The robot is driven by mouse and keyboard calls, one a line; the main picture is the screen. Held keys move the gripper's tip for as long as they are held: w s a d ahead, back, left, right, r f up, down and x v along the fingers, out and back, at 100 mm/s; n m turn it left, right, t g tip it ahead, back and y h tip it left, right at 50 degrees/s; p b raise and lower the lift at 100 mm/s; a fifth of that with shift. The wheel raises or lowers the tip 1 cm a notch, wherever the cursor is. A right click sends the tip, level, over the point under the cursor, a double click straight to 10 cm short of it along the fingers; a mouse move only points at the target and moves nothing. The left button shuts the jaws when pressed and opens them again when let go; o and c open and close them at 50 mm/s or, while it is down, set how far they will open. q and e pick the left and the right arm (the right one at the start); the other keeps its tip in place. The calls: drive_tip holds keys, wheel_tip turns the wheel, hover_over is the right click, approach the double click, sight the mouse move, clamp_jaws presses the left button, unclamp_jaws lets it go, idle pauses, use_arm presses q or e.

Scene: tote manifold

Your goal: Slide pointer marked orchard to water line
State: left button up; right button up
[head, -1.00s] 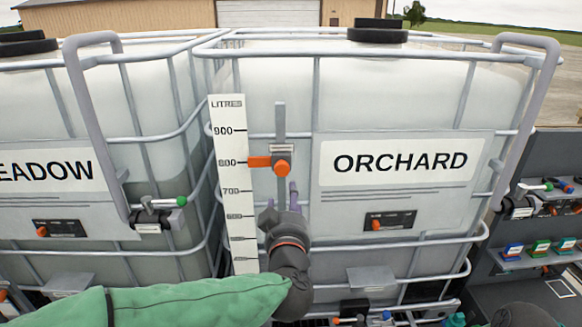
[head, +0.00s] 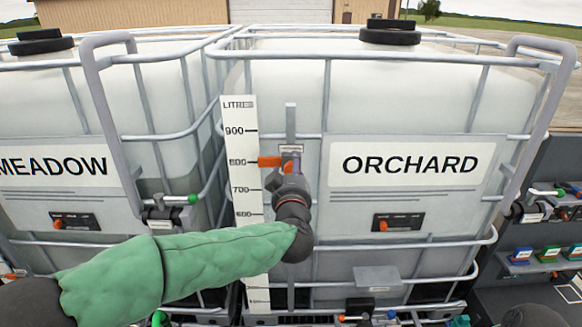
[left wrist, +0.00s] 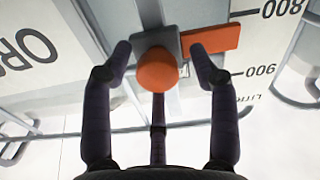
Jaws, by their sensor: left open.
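The orange pointer (head: 268,161) of the tank marked ORCHARD (head: 411,164) points left at the white litre scale (head: 239,190), near the 800 mark. It rides on a grey vertical rail (head: 291,118). In the left wrist view its round orange knob (left wrist: 157,70) and flat orange arm (left wrist: 211,40) show on a grey slider. My left gripper (head: 288,168) is at the knob, its open fingers (left wrist: 163,62) on either side of it, with gaps visible. In the head view the gripper hides most of the knob. I cannot clearly make out the water line behind the scale.
A second tank marked MEADOW (head: 52,166) stands at the left, its darker liquid edge partly visible. Grey cage bars and a thick grey tube (head: 108,120) flank the scale. A shelf with small coloured boxes (head: 548,254) is at the right.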

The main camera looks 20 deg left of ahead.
use_arm(q)
drive_tip(key=shift+w+a, duration=0.1)
drive_tip(key=shift+w, duration=0.15)
clamp_jaws()
wheel_tip(320, 180, down, 37)
drive_tip(key=b, duration=2.6)
drive_tip(key=shift+f, duration=0.2)
unclamp_jaws()
